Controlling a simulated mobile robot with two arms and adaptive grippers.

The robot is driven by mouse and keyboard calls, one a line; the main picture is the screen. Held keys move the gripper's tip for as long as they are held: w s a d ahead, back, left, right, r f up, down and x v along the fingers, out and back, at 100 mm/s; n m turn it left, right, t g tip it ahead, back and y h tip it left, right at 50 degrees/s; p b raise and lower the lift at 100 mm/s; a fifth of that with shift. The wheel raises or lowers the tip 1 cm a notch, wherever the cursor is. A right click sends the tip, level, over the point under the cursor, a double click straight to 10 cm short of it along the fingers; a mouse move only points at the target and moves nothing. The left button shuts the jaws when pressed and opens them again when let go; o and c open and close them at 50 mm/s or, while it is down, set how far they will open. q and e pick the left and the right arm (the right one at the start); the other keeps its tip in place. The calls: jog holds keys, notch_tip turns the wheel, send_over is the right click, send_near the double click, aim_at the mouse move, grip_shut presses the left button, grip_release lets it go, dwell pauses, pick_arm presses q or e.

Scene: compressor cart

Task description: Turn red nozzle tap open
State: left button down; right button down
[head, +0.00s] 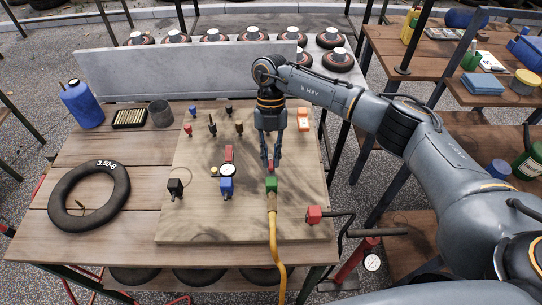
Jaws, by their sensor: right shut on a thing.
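My right gripper (270,164) reaches down over the wooden board from the upper right. Its fingers are shut on a small red piece, which looks like the red nozzle tap (271,163), just behind a green block (271,185). A yellow hose (272,232) runs from the green block over the board's front edge. The fingers partly cover the red piece, so its turn angle cannot be told. Another red piece (229,153) stands behind a round white gauge (228,171). My left gripper is not in view.
A blue block (226,187) and a black block (176,188) sit left of the hose. A red block (314,215) with a black hose is at the right front. A black tyre (90,197) lies at left, and a grey panel (190,72) stands behind.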

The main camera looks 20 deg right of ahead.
jog(key=c, duration=1.3)
grip_release()
jog(key=shift+r, duration=0.1)
jog(key=v, duration=1.1)
jog(key=shift+w+d+r, duration=0.1)
jog(key=shift+w+r, duration=0.15)
jog(key=shift+r, duration=0.05)
